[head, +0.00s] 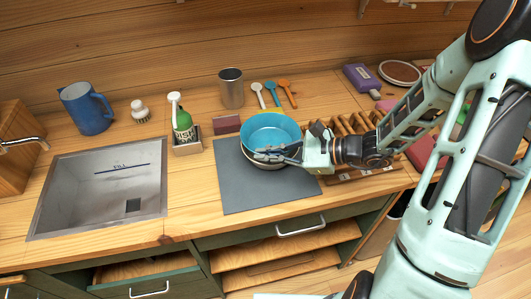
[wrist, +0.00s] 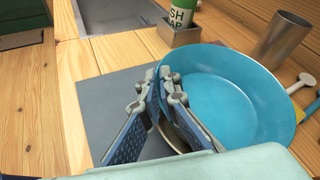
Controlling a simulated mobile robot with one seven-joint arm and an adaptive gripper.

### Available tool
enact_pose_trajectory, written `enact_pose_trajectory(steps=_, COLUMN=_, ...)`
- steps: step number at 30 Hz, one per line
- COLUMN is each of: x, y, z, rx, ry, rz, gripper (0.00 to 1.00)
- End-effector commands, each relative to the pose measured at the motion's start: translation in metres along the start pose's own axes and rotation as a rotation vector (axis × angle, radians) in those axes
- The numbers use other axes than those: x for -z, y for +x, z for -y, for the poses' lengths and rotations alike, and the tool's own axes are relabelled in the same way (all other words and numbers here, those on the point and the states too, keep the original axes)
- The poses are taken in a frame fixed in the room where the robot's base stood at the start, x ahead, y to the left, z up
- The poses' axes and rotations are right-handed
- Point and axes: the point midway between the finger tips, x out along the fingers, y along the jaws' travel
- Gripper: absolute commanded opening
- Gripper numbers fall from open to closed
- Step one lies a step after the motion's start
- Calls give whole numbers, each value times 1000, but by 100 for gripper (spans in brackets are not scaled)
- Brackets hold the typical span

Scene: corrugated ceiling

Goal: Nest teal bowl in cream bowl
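The teal bowl (head: 268,124) sits over the cream bowl (head: 263,163) on the dark grey mat. Only a pale strip of the cream bowl shows below the teal one, so I cannot tell how deep the teal bowl sits. My gripper (head: 260,153) reaches in from the right to the front of the teal bowl's rim. In the wrist view, my gripper's fingers (wrist: 155,92) come close together at the near left rim of the teal bowl (wrist: 225,95). They appear shut on that rim; the exact contact is hidden.
The grey mat (head: 235,190) has free room left and front. A soap bottle (head: 182,122) is at left beside the sink (head: 105,185). A wooden rack (head: 355,125) lies right, under my arm.

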Motion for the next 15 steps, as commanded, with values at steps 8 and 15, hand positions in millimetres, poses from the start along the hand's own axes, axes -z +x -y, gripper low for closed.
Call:
enact_pose_trajectory(steps=8, x=0, y=0, z=0, rx=0, ry=0, rz=1, gripper=25)
enact_pose_trajectory(steps=15, x=0, y=-1, z=0, rx=0, ry=1, rz=-1, gripper=25)
